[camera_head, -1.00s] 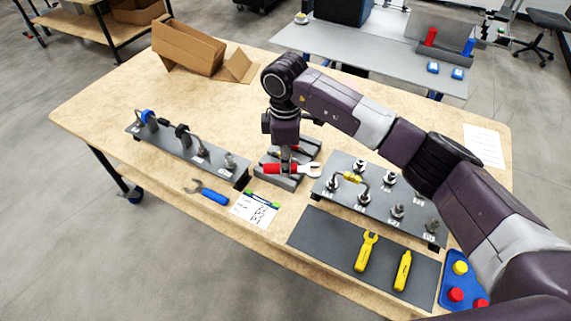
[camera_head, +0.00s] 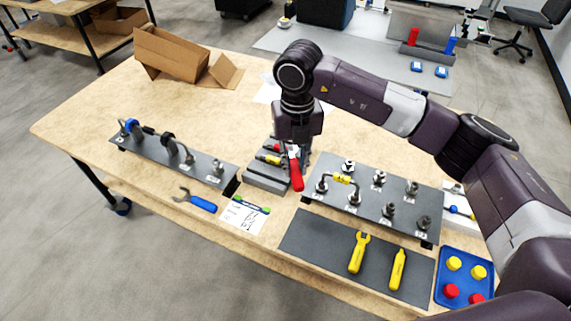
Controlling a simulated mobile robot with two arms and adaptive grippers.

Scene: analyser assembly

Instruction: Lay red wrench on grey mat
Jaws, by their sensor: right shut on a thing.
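The red wrench (camera_head: 296,172) is in my right gripper (camera_head: 292,143), above the stepped grey block. Its red handle points down and toward the front of the table; its metal jaw end is mostly hidden by the gripper. The right gripper is shut on it. The grey mat (camera_head: 305,239) lies flat at the table's front edge, in front of and to the right of the gripper. A yellow wrench (camera_head: 358,254) and another yellow tool (camera_head: 397,271) lie on its right part. The mat's left part is bare. My left gripper is not in view.
The grey block (camera_head: 264,181) holds a yellow-handled item. A grey fitting panel (camera_head: 335,211) with upright connectors stands just behind the mat. A blue tray (camera_head: 443,274) with red and yellow caps is right of it. A blue wrench (camera_head: 201,203) and a card (camera_head: 240,216) lie left.

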